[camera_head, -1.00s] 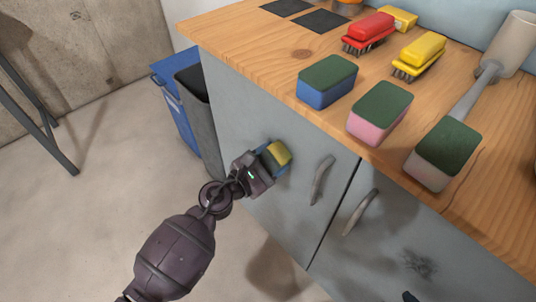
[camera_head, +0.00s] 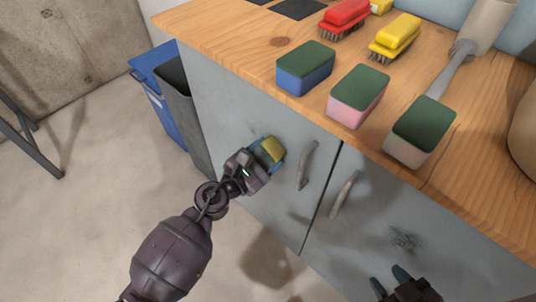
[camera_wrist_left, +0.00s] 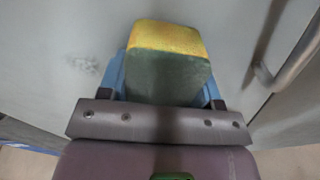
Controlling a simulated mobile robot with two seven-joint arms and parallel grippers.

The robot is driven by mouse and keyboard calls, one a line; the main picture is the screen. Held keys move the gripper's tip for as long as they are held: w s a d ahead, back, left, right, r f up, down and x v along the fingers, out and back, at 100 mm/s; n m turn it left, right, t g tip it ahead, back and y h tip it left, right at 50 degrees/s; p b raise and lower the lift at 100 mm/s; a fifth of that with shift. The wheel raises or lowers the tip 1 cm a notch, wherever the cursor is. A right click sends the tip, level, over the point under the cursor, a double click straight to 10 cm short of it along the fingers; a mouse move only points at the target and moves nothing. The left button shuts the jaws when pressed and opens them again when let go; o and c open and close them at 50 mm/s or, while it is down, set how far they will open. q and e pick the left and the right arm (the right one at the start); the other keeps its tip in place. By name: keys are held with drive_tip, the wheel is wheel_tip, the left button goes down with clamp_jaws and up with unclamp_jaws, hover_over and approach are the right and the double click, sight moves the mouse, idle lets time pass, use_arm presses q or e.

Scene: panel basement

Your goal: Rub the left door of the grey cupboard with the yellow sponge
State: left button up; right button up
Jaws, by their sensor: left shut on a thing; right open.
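The grey cupboard's left door (camera_head: 225,115) is shut, with a grey handle (camera_head: 307,166) near its right edge. My left gripper (camera_head: 264,154) is shut on the yellow sponge (camera_head: 273,148), left of that handle. In the left wrist view, the sponge (camera_wrist_left: 166,38) has a yellow layer and a dark green layer, between the blue fingers. It is at the door face; I cannot tell whether it touches. My right gripper (camera_head: 390,278) is open and empty at the bottom, before the right door.
The right door (camera_head: 365,235) carries a dark smudge (camera_head: 405,240). On the wooden top are a blue sponge (camera_head: 305,75), a pink sponge (camera_head: 357,105), a whitish sponge (camera_head: 415,145), a red brush (camera_head: 344,16) and a yellow brush (camera_head: 395,38). A blue bin (camera_head: 155,100) stands left.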

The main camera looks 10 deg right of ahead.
sight(244, 126)
use_arm(q)
drive_tip(key=shift+w+a+f+b, duration=0.1)
drive_tip(key=shift+w+a+b, duration=0.05)
drive_tip(key=shift+w+a, duration=0.4)
drive_tip(key=shift+w+a+b, duration=0.15)
drive_tip(key=shift+w+a, duration=0.2)
drive_tip(key=shift+w, duration=0.35)
drive_tip(key=shift+w+a+b, duration=0.4)
drive_tip(key=shift+w+a, duration=0.3)
drive_tip(key=shift+w, duration=0.35)
drive_tip(key=shift+w+a, duration=0.3)
drive_tip(key=shift+w, duration=0.2)
drive_tip(key=shift+w+a+b, duration=0.3)
drive_tip(key=shift+w+a, duration=0.15)
drive_tip(key=shift+w, duration=0.1)
drive_tip(key=shift+w+a+b, duration=0.35)
drive_tip(key=shift+w+a, duration=0.3)
drive_tip(key=shift+w, duration=0.2)
drive_tip(key=shift+r, duration=0.2)
use_arm(e)
drive_tip(key=f, duration=0.1)
drive_tip(key=s+f, duration=0.1)
drive_tip(key=f, duration=0.1)
drive_tip(key=shift+s+a+f+g, duration=0.1)
drive_tip(key=shift+s+f+g, duration=0.15)
drive_tip(key=shift+s+g, duration=0.15)
use_arm(q)
drive_tip(key=shift+f, duration=0.1)
